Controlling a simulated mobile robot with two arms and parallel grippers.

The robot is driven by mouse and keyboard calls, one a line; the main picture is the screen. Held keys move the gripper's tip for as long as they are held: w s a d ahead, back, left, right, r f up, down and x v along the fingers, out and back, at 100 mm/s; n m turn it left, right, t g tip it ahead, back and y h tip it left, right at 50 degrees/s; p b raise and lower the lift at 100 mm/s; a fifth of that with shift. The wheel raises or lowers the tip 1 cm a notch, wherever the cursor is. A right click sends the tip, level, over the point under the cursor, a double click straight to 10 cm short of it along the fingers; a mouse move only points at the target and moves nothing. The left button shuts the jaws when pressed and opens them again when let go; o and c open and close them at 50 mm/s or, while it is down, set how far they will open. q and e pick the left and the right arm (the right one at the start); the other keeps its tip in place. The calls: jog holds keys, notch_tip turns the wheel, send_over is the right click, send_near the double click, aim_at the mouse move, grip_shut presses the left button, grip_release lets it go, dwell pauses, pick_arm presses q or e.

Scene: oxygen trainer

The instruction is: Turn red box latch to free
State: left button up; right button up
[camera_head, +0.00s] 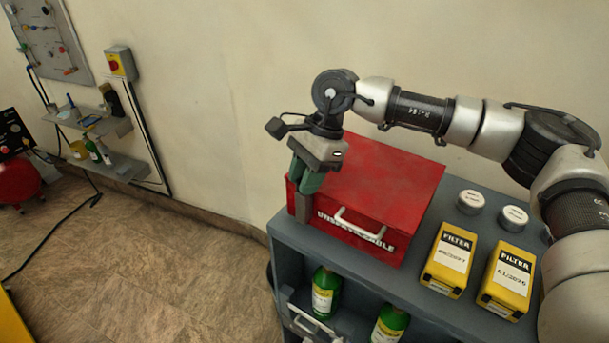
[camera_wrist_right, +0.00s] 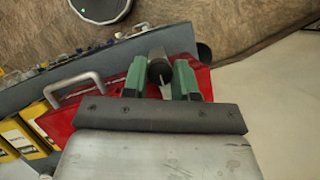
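The red box (camera_head: 385,185) stands on the grey cart, with a pale handle (camera_head: 360,228) and "UNSERVICEABLE" lettering on its front. A grey upright piece (camera_head: 302,207), which looks like the latch, is at the box's left front corner. My right gripper (camera_head: 305,184) points down over it with green fingers. In the right wrist view a dark rounded piece (camera_wrist_right: 160,68) sits between the two fingers (camera_wrist_right: 161,82). I cannot tell whether both fingers press on it. The latch's lower part and turn angle are unclear. My left gripper is not in view.
Two yellow filter boxes (camera_head: 449,260) and two white-lidded round containers (camera_head: 471,201) stand on the cart top (camera_head: 405,283) right of the red box. Green bottles (camera_head: 326,292) are on the shelf below.

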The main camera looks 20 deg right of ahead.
jog(key=shift+c, duration=0.6)
jog(key=shift+f+m+b, duration=0.15)
jog(key=shift+m+b, duration=0.15)
jog(key=shift+b, duration=0.45)
jog(key=m+t+b, duration=0.1)
jog(key=m+b, duration=0.1)
jog(key=b, duration=0.2)
jog(key=m+t+b, duration=0.1)
jog(key=m+b, duration=0.1)
jog(key=b, duration=0.2)
jog(key=shift+s+f, duration=0.1)
jog(key=shift+f, duration=0.1)
jog(key=m+t+b, duration=0.1)
jog(key=m+b, duration=0.3)
jog(key=m+t+h+b, duration=0.1)
jog(key=m+b, duration=0.2)
jog(key=b, duration=0.1)
jog(key=shift+s+a+r+m+t, duration=0.1)
jog(key=shift+r+m+t, duration=0.1)
jog(key=shift+m+t, duration=0.15)
jog(key=m+h+b, duration=0.1)
jog(key=m+b, duration=0.2)
jog(key=shift+r+t, duration=0.15)
jog(key=shift+t, duration=0.1)
jog(key=shift+r+m+h+b, duration=0.15)
jog(key=shift+m+h+b, duration=0.4)
jog(key=shift+m, duration=0.7)
jog(key=o, duration=0.9)
